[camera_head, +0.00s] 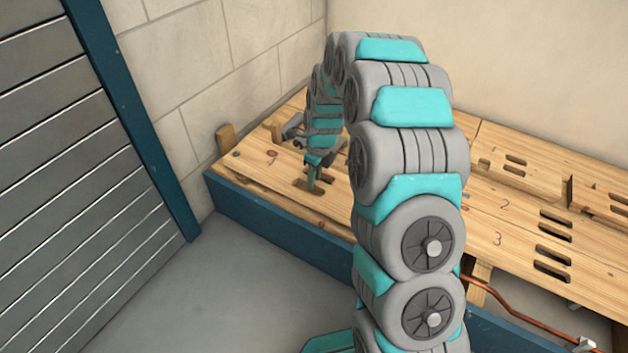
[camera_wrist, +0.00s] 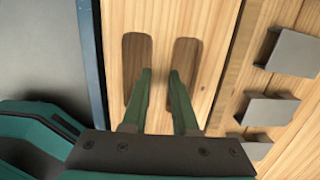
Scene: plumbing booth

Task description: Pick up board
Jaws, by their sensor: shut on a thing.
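The board (camera_head: 250,165) is a pale wooden plank with a number on it and two slots, lying at the far left end of the wooden platform. In the wrist view the same board (camera_wrist: 160,22) fills the middle, with its two long slots side by side. My gripper (camera_wrist: 161,85) has its green fingers at the slots, one on each side of the wooden strip between them, and is shut on that strip. In the head view my gripper (camera_head: 313,180) points down at the slots. My arm hides part of the board's right side.
More slotted boards (camera_head: 510,222), numbered 2 and 3, lie to the right. A blue rail (camera_head: 265,225) edges the platform. Several grey metal brackets (camera_wrist: 292,53) stand right of the board. A copper pipe (camera_head: 520,312) runs in front at lower right. A slatted grey shutter (camera_head: 60,150) stands left.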

